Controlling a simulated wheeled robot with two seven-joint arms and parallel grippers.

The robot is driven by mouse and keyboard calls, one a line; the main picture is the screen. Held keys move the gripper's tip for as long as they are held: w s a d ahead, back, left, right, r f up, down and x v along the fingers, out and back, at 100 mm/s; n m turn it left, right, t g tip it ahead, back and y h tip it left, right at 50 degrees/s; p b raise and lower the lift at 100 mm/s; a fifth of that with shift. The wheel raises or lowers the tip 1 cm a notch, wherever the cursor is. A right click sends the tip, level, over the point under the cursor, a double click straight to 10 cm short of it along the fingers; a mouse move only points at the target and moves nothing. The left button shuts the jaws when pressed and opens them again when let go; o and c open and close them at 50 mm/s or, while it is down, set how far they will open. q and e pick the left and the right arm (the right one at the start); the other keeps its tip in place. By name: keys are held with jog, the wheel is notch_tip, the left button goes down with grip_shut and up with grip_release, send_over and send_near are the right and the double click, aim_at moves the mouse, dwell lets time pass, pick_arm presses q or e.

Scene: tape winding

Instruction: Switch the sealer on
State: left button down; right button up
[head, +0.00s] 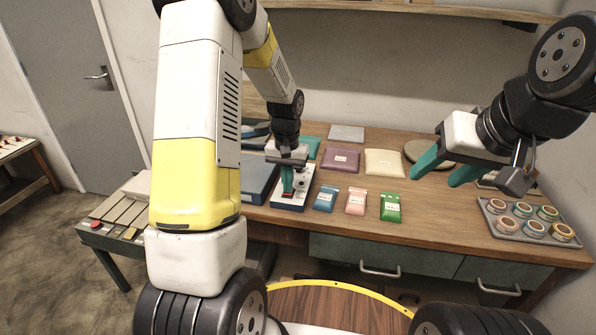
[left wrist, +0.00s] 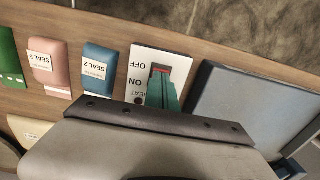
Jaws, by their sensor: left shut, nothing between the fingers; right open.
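The sealer's white switch panel (head: 302,190) lies on the wooden table, left of the small pouches. In the left wrist view the panel (left wrist: 143,58) bears upside-down OFF, ON and HEAT lettering, with a red switch (left wrist: 161,68) beside the words. My left gripper (head: 287,188) is shut and empty, pointing down over the panel. In the left wrist view its green fingertips (left wrist: 160,83) are at the switch and hide part of it. I cannot tell whether they touch it or which way it is set. My right gripper (head: 445,172) is open and empty above the table's right part.
A blue-grey flat box (left wrist: 250,108) stands beside the panel. Blue (head: 326,199), pink (head: 356,201) and green (head: 390,207) pouches lie on its other side. Larger purple (head: 341,160) and cream (head: 384,163) packs lie behind. A tray of round tins (head: 501,223) sits at the right.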

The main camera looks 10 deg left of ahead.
pick_arm(q)
notch_tip(320, 180, up, 14)
dwell(0.4)
